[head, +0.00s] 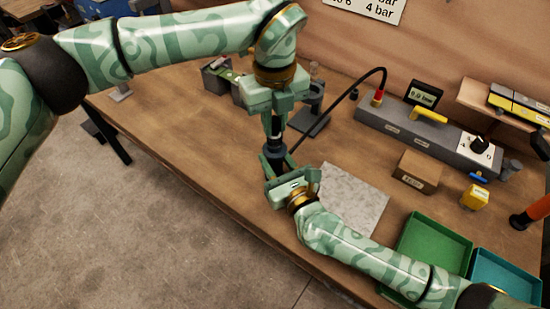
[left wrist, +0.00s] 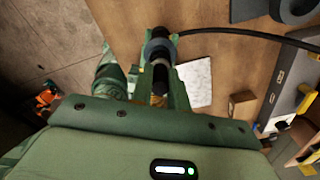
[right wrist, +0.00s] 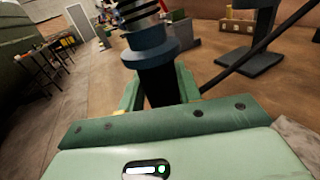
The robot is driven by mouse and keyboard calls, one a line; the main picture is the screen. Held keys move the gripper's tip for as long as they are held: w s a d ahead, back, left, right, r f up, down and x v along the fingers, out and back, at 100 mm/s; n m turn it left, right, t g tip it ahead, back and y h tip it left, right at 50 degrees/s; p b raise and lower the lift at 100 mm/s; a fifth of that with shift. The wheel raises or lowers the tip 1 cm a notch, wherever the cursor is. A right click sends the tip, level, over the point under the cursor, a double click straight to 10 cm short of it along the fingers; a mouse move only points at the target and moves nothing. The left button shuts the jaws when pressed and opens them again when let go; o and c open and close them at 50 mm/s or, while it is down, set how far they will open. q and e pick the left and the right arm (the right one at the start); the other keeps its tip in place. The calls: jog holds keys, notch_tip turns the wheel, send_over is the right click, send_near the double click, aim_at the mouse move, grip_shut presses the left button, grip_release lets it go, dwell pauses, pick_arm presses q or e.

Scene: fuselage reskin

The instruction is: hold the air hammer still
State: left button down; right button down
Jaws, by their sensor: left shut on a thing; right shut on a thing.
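The air hammer (head: 275,136) is a dark, upright tool with a blue-grey collar, held above the workbench near its front edge. My left gripper (head: 275,117) is shut on its upper part from above. My right gripper (head: 274,160) is shut on its lower part, below the collar. In the left wrist view the hammer (left wrist: 159,52) lies between the fingers. In the right wrist view the collar and dark barrel (right wrist: 150,55) stand between the fingers, with a ribbed metallic part above. The fingers hide much of the tool, and its lower tip is not visible.
A black hose (head: 340,96) arcs from a red fitting on the grey air unit (head: 390,120) toward the hammer. A pale plate (head: 352,198) lies right of my right gripper. A cardboard box (head: 417,172), a green tray (head: 432,246) and a teal tray (head: 505,275) stand further right.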

aim_at(275, 118)
pick_arm(q)
jog(key=shift+r, duration=0.25)
jog(key=shift+r, duration=1.45)
jog(key=shift+r, duration=0.2)
jog(key=shift+r, duration=1.35)
pick_arm(e)
jog(key=c, duration=0.9)
grip_release()
jog(key=v, duration=1.2)
